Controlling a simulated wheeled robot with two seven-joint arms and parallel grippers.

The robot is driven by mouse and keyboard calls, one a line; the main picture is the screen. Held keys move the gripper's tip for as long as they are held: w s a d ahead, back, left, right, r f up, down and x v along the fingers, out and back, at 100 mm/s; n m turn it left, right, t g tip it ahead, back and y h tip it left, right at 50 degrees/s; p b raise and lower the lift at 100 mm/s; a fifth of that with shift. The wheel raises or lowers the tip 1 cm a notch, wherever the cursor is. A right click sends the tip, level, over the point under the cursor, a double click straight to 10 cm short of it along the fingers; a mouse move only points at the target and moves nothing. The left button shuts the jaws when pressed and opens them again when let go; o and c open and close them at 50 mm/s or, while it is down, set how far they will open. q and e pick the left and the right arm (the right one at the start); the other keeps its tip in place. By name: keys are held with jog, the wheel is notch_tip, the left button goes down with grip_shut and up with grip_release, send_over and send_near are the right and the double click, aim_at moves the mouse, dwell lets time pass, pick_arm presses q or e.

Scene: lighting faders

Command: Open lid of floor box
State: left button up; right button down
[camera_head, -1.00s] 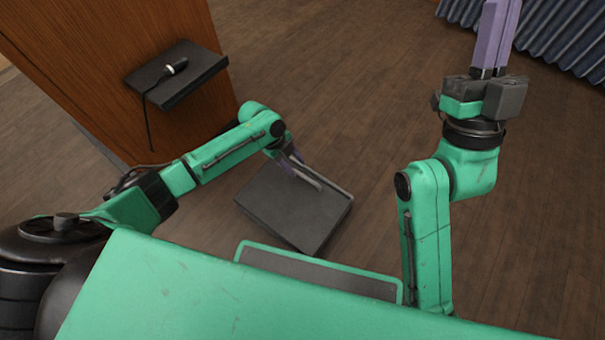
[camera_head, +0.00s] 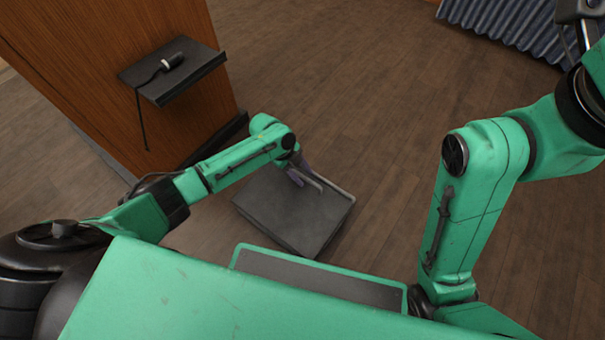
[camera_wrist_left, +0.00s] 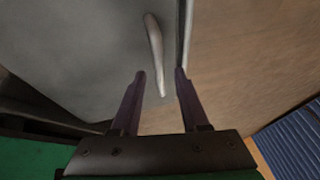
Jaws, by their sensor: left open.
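The floor box (camera_head: 290,218) is a flat dark grey square on the wooden floor, in the middle of the head view. The lid looks flat and shut. My left gripper (camera_head: 305,178) reaches down to the handle. In the left wrist view its two purple fingers are apart, with the handle's near end between them; I cannot tell whether they touch it. My right gripper's fingers are out of view.
A wooden stand (camera_head: 85,65) with a dark shelf (camera_head: 185,80) holding a black microphone (camera_head: 172,61) rises at the left. A blue-grey corrugated panel (camera_head: 500,28) stands at the back right. The floor beyond the box is clear.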

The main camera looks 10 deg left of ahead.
pick_arm(q)
grip_shut()
dwell(1.4)
